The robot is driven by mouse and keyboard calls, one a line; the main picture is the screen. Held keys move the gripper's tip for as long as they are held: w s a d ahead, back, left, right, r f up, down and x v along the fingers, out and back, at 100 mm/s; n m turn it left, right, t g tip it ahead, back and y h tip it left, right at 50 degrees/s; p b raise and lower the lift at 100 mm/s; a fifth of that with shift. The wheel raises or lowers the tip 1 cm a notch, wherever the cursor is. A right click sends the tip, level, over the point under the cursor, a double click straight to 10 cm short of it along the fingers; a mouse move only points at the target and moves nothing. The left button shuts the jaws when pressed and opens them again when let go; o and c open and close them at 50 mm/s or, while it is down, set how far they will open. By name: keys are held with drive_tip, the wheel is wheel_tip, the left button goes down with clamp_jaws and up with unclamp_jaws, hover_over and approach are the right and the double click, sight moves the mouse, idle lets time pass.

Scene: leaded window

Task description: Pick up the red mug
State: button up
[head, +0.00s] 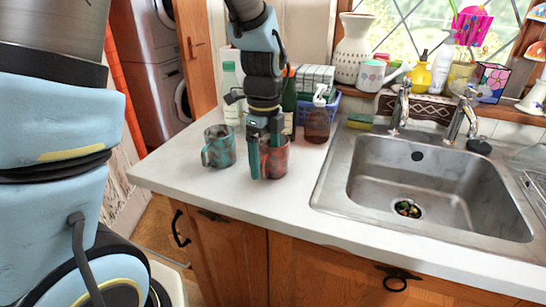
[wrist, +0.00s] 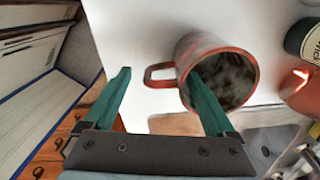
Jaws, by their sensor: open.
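My gripper (wrist: 158,74) is open there. The left teal finger is outside the mug, beyond the handle. The right finger overlaps the mug's mouth and appears to reach inside it. The handle and the near wall show between the fingers. I cannot tell whether either finger touches the mug.
A teal-grey mug (head: 219,148) stands just left of the red one. Behind are a brown soap bottle (head: 318,120), a green-capped bottle (head: 230,98) and a dark green bottle (head: 289,100). The sink (head: 440,190) lies to the right. The front counter is clear.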

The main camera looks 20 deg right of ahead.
sight(266, 175)
drive_tip(key=shift+d+f, duration=0.1)
drive_tip(key=shift+f, duration=1.45)
drive_tip(key=shift+s, duration=0.1)
clamp_jaws()
